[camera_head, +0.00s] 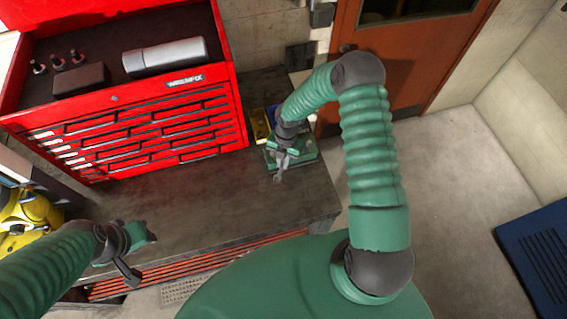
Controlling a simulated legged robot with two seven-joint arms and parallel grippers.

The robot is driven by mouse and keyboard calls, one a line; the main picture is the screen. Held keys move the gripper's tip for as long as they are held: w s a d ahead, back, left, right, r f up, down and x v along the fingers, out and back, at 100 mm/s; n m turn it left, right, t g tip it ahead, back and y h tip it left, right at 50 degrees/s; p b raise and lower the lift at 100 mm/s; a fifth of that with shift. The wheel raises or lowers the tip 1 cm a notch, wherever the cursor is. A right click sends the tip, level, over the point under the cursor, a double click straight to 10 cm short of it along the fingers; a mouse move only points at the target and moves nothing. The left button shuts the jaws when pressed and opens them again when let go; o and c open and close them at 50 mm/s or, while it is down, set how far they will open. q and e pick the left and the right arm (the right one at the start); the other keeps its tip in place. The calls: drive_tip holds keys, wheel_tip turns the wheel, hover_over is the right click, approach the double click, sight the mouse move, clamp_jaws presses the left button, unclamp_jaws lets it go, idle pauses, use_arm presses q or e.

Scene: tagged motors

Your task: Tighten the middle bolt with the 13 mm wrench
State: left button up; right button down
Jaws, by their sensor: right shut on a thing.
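My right gripper (285,150) is at the back right of the dark workbench (220,205), over a green tray-like object (306,156). It is shut on a thin grey wrench (280,170), whose lower end points toward the front of the bench. The wrench's size marking is too small to read. The middle bolt cannot be made out; the gripper and wrench cover part of the green object. My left gripper (130,256) is at the lower left, near the bench's front edge.
A red tool chest (150,130) stands on the bench at the back left, with a grey cylinder (165,56) and a dark box (80,79) on top. A yellow bin (260,125) sits behind the green object. The middle of the bench is clear.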

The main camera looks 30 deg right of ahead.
drive_tip(key=shift+w+a+m+b, duration=0.4)
drive_tip(key=shift+w+m, duration=0.35)
drive_tip(key=shift+m, duration=0.45)
drive_tip(key=shift+s, duration=0.1)
drive_tip(key=shift+s+n, duration=0.1)
drive_tip(key=shift+n, duration=0.3)
drive_tip(key=shift+r+p, duration=0.75)
drive_tip(key=shift+p, duration=0.05)
drive_tip(key=shift+s+r+p, duration=0.1)
drive_tip(key=shift+r+p, duration=0.6)
drive_tip(key=shift+r, duration=0.25)
